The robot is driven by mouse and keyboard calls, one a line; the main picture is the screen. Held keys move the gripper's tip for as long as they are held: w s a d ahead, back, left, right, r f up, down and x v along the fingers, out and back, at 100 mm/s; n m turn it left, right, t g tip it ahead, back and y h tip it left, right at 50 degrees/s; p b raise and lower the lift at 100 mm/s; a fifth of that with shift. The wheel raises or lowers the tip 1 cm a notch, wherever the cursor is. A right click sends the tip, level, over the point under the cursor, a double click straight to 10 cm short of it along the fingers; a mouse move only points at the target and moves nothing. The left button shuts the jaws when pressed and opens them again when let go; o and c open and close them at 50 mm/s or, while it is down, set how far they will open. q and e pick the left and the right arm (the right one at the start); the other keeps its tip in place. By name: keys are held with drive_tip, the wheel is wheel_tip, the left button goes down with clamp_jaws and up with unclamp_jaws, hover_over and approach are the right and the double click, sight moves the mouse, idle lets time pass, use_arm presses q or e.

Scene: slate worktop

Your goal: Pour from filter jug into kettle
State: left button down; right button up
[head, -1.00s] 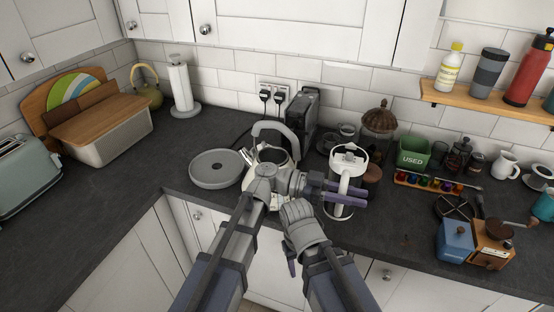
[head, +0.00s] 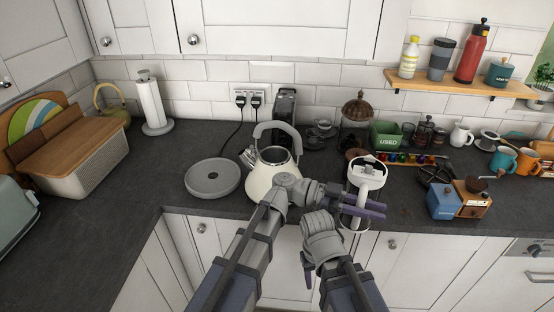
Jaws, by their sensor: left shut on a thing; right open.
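The cream kettle (head: 262,186) with a grey arched handle stands upright near the worktop's front edge, partly hidden by my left wrist. The filter jug (head: 365,174), clear with a white top and handle, is upright to its right. My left gripper (head: 374,208) reaches across from the kettle's front and is shut on the jug, its purple fingers at the jug's body. I cannot tell whether the jug's bottom touches the worktop. My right gripper (head: 308,274) is open, low in front of the worktop edge, partly hidden by its own wrist.
A round grey disc (head: 213,179) lies left of the kettle. A black toaster-like appliance (head: 285,112) and a brown-lidded glass jar (head: 356,108) stand behind. A blue box (head: 443,204) and a wooden grinder (head: 473,200) are to the right.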

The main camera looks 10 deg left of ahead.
use_arm(q)
drive_tip(key=w+a+f+n+t+b, duration=0.1)
drive_tip(key=a+f+n+t, duration=0.1)
drive_tip(key=a+t, duration=0.3)
drive_tip(key=w+a+f+n+t+b, duration=0.1)
drive_tip(key=w+a+n+t+b, duration=0.1)
drive_tip(key=a, duration=0.9)
drive_tip(key=n+t, duration=0.1)
drive_tip(key=t, duration=0.1)
drive_tip(key=shift+w+f+t, duration=0.15)
drive_tip(key=shift+f+t, duration=0.2)
drive_tip(key=shift+t, duration=0.05)
